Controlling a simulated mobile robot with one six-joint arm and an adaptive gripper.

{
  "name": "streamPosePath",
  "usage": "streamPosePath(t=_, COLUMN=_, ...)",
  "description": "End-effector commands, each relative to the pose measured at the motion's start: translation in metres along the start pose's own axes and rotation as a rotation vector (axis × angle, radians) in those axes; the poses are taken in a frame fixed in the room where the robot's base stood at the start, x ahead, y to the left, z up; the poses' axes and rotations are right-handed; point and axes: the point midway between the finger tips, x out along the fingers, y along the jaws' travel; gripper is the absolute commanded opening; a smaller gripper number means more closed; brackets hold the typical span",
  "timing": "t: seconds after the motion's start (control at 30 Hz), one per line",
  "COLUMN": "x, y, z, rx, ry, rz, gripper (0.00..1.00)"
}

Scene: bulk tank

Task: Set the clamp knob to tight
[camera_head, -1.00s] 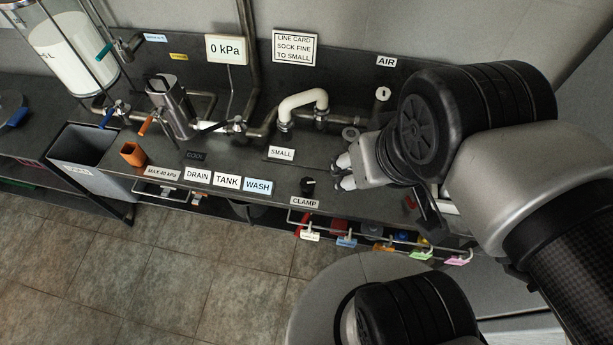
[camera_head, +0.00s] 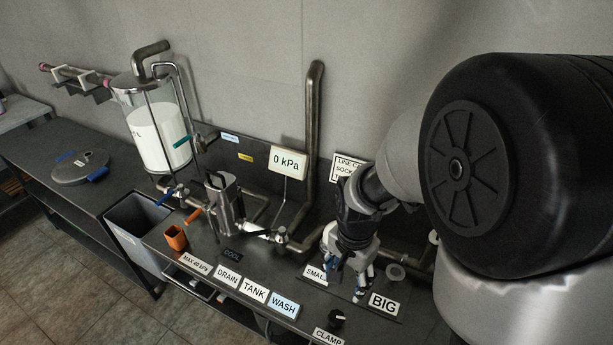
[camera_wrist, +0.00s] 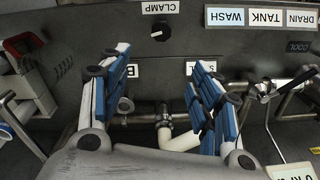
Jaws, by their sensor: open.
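The clamp knob (camera_head: 337,317) is a small round black knob on the bench's front edge, above the CLAMP label (camera_head: 328,337). In the wrist view the knob (camera_wrist: 160,31) is at the top middle, with a pale pointer line on it, beside the upside-down CLAMP label (camera_wrist: 160,7). My gripper (camera_head: 350,284) points down over the bench behind the knob, between the SMALL and BIG labels. Its two blue-padded fingers (camera_wrist: 162,62) are spread apart with nothing held between them. The knob is beyond the fingertips, apart from them.
A white bent pipe (camera_wrist: 180,138) and metal fittings lie below my fingers. The pressure display (camera_head: 288,161) reads 0 kPa. A glass tank (camera_head: 150,125), a steel vessel (camera_head: 225,208) and an orange cup (camera_head: 175,238) stand to the left. The DRAIN, TANK and WASH labels line the front.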

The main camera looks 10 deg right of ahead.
Motion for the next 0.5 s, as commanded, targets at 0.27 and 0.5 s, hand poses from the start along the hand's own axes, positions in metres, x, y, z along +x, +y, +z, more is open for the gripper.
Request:
streamPosePath(t=0.27, x=0.037, y=-0.003, z=-0.003, rx=0.088, ry=-0.023, rz=0.030, gripper=0.58)
streamPosePath(t=0.5, x=0.079, y=-0.001, z=-0.001, rx=0.086, ry=-0.025, rz=0.032, gripper=0.58)
